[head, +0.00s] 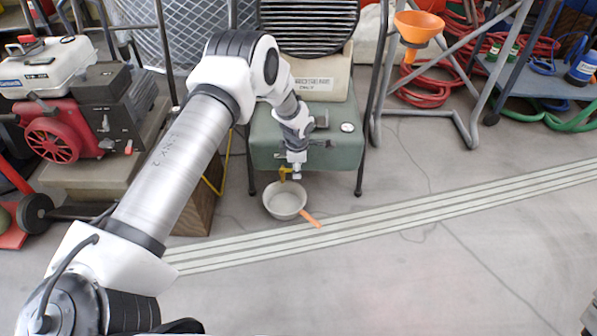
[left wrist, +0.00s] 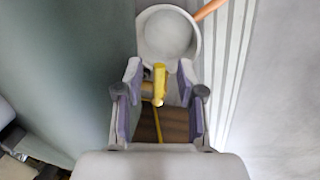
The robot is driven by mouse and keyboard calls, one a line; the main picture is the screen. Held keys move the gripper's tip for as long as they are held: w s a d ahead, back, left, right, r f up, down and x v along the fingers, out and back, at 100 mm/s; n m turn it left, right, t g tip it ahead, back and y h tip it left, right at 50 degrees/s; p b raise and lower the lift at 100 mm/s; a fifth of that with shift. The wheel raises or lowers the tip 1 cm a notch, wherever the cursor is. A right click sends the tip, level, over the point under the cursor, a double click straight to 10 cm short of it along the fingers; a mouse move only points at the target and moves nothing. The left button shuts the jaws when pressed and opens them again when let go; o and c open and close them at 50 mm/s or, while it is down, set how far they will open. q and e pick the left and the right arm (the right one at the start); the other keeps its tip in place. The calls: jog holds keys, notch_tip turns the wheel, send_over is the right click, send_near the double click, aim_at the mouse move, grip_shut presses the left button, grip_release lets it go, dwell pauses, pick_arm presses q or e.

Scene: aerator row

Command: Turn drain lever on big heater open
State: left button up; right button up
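The big heater has a green base (head: 335,155) and stands on thin dark legs. Its yellow drain lever (head: 284,173) shows below the front edge of the base, close to my left gripper (head: 294,158). In the left wrist view the yellow lever (left wrist: 159,80) is between the two fingers of my left gripper (left wrist: 158,75), with a gap on each side. The fingers are open. A brass-coloured fitting (left wrist: 147,89) shows beside the lever, partly behind a finger. My right gripper is not in view.
A pale pan (head: 284,199) with an orange handle (head: 311,219) sits on the floor below the lever. A red and black engine (head: 75,130) stands left. An orange funnel (head: 418,25) and red hoses (head: 428,90) are right. The floor in front is clear.

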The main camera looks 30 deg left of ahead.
pick_arm(q)
grip_shut()
jog(key=shift+r, duration=0.1)
